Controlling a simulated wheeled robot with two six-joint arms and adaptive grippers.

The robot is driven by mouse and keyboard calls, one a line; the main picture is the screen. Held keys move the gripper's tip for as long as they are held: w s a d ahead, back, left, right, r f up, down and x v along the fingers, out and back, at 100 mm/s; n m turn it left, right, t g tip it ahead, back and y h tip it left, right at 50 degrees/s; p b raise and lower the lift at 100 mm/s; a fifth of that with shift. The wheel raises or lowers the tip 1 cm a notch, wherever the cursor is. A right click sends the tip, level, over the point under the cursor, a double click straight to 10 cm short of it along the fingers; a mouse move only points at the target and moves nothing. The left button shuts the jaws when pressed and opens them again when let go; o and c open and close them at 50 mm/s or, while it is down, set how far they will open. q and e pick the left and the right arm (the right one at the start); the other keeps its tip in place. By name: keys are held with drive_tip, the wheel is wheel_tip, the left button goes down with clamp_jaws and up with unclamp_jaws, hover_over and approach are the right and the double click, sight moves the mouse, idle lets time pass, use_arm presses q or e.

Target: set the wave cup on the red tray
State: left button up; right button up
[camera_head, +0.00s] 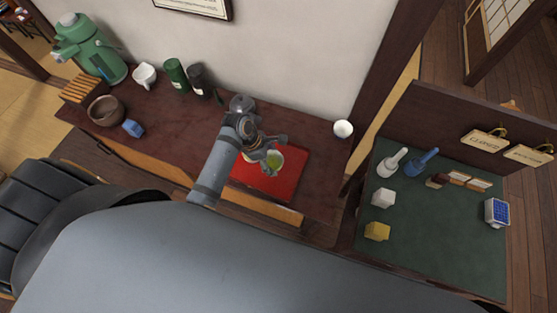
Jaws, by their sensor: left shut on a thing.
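My left gripper (268,151) is over the red tray (292,181) on the dark red counter. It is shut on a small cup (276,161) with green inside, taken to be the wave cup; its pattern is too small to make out. The cup is over the tray, and I cannot tell whether it touches it. My left arm and gripper hide the tray's left and upper parts. My right gripper is not in view.
A white cup (343,129) stands at the counter's right end. A green flask (93,51), white pitcher (145,75), green canister (177,75), brown bowl (105,111) and blue object (133,128) stand left. A green-topped table (430,225) with small items stands right.

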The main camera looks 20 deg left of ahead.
sight(275, 156)
use_arm(q)
drive_tip(key=w+f, duration=0.2)
drive_tip(key=f, duration=0.1)
drive_tip(key=w+d+f, duration=0.1)
drive_tip(key=f, duration=0.1)
drive_tip(key=shift+w+f, duration=0.1)
drive_tip(key=shift+w, duration=0.25)
drive_tip(key=f, duration=0.3)
drive_tip(key=shift+w+f+b, duration=0.25)
drive_tip(key=shift+f+b, duration=0.05)
drive_tip(key=o, duration=1.3)
drive_tip(key=shift+f, duration=0.1)
drive_tip(key=v, duration=1.2)
drive_tip(key=shift+d+r, duration=0.1)
drive_tip(key=shift+r, duration=0.15)
